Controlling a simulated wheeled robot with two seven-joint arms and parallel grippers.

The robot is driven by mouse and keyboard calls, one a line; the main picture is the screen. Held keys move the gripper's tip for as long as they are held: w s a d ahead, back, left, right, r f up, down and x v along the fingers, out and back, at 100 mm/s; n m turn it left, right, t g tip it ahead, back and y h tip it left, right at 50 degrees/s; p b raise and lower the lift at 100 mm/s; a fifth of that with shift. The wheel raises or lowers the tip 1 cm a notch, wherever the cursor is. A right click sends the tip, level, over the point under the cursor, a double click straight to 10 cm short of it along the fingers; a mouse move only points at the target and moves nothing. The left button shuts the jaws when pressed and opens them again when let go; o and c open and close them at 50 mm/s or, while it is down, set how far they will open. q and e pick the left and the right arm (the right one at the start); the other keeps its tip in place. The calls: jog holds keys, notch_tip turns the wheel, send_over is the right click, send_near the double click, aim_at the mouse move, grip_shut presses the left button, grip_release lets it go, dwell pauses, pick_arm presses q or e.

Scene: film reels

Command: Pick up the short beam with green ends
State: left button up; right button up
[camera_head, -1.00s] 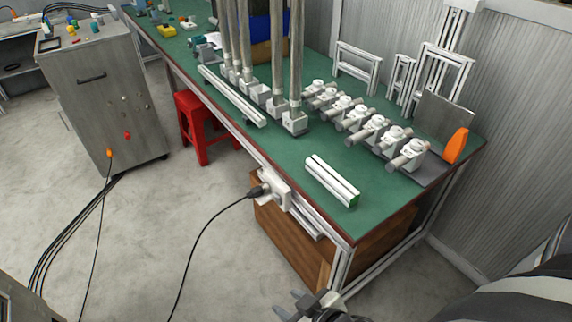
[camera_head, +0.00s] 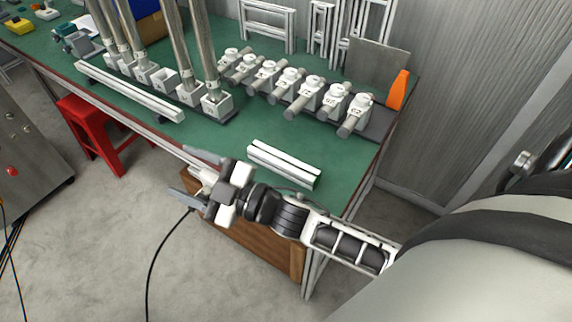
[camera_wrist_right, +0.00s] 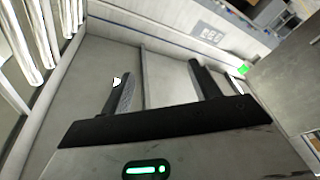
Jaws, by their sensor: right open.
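The short beam (camera_head: 284,164) is white and lies on the green table top (camera_head: 230,137) close to its front edge, in the head view. Its green ends are hard to make out against the green table. My right gripper (camera_head: 191,171) is open and empty, left of the beam and apart from it, near the table's front edge. In the right wrist view my right gripper (camera_wrist_right: 160,86) shows its two dark fingers spread with nothing between them. My left gripper is not in view.
A longer white beam (camera_head: 128,91) lies further left on the table. Tall posts in white bases (camera_head: 216,103) and a row of white clamps (camera_head: 309,95) stand behind. An orange piece (camera_head: 398,90) is at the back right. A red stool (camera_head: 95,128) stands at the table's front.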

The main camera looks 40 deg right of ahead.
jog(key=a+r+n+g+y+b, duration=0.1)
jog(key=a+r+n+g+y, duration=0.35)
jog(key=n, duration=0.45)
jog(key=n+g+h+b, duration=0.9)
jog(key=n+g+h, duration=0.3)
jog(key=n+h, duration=0.45)
send_over(283, 159)
notch_tip(283, 159, down, 5)
jog(key=shift+n, duration=0.25)
notch_tip(283, 159, down, 9)
jog(key=shift+w+r, duration=0.1)
jog(key=shift+w, duration=0.05)
jog(key=shift+f, duration=2.9)
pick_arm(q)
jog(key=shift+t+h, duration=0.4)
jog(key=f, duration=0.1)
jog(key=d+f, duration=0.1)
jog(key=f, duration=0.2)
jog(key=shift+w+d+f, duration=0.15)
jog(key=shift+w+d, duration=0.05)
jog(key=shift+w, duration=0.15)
pick_arm(e)
jog(key=shift+r, duration=0.1)
jog(key=c, duration=1.3)
